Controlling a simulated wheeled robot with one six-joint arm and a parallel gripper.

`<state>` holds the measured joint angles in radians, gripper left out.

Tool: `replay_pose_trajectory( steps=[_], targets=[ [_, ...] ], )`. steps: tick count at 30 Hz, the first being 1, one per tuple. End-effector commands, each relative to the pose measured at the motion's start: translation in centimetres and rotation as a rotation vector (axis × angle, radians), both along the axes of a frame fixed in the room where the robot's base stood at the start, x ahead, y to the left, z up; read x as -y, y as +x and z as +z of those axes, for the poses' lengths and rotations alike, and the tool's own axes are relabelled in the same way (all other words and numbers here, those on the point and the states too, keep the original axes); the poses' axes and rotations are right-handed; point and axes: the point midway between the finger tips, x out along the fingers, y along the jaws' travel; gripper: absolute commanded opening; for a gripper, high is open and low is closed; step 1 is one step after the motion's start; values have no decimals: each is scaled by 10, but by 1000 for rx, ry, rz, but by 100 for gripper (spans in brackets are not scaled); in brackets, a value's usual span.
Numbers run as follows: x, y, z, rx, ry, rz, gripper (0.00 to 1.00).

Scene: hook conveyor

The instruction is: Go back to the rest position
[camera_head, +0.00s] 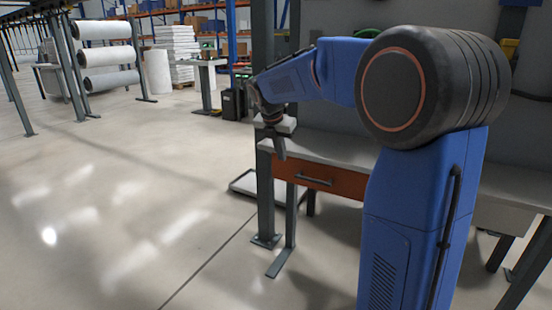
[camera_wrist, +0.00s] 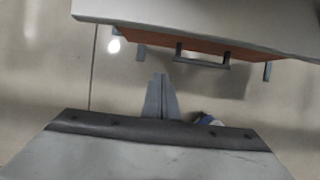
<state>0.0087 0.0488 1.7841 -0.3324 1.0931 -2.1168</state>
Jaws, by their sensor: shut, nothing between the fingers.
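My gripper (camera_head: 281,147) hangs at the end of my blue arm, pointing down beside the left end of the workbench (camera_head: 340,147). It also shows in the wrist view (camera_wrist: 160,80), where its two grey fingers lie together with nothing between them. It appears empty. In the wrist view the bench edge and its orange drawer (camera_wrist: 215,50) are beyond the fingertips, apart from them as far as I can tell.
The workbench has an orange drawer (camera_head: 318,178) with a dark handle. A grey upright post (camera_head: 265,190) stands close to my gripper. A flat pale platform (camera_head: 243,184) lies on the floor behind it. Open floor (camera_head: 110,220) spreads to the left; white rolls (camera_head: 105,55) stand far back.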

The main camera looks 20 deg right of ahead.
Motion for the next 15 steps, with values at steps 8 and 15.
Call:
replay_pose_trajectory(
  steps=[8, 15],
  targets=[
    [-2, -8, 4, 14, 13, -32, 0],
    [-14, -71, 12, 122, 130, -315, 0]
  ],
)
